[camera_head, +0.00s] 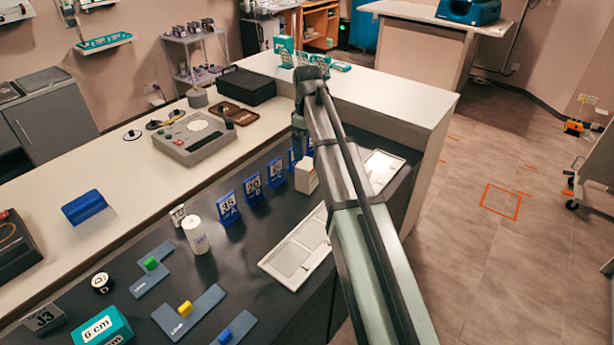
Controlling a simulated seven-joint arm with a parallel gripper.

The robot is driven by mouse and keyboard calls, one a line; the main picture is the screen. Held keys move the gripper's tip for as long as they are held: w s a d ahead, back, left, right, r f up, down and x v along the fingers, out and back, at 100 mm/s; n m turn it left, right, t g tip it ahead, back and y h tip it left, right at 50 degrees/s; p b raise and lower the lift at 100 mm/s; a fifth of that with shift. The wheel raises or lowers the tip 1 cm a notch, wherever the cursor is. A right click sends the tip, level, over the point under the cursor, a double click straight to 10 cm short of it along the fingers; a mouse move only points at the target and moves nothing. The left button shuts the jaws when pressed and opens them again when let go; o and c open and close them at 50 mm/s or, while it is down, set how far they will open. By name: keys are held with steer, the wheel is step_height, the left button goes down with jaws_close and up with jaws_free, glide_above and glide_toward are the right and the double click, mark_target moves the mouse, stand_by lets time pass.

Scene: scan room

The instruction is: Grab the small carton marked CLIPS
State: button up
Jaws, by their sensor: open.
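No carton with a readable CLIPS mark shows. A small cream-white carton (305,177) stands on the dark counter, partly hidden by my arm, and I cannot read its face. Small teal cartons (284,48) stand on the far white counter, also too small to read. My gripper (300,137) hangs at the far end of my arm, pointing down over the dark counter. It is open, appears empty and appears above and beyond the cream carton in the picture.
Blue number cards (252,188) stand in a row left of the carton. A white bottle (196,236), a teal 6 cm block (102,328) and a white-framed panel (296,250) are nearer. A grey device (195,137) sits on the white ledge. The floor at right is mostly clear.

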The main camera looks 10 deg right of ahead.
mark_target(307, 163)
steer(key=shift+f, duration=4.65)
steer(key=shift+w, duration=0.1)
steer(key=shift+c, duration=0.3)
steer(key=c, duration=1)
steer(key=shift+r, duration=0.15)
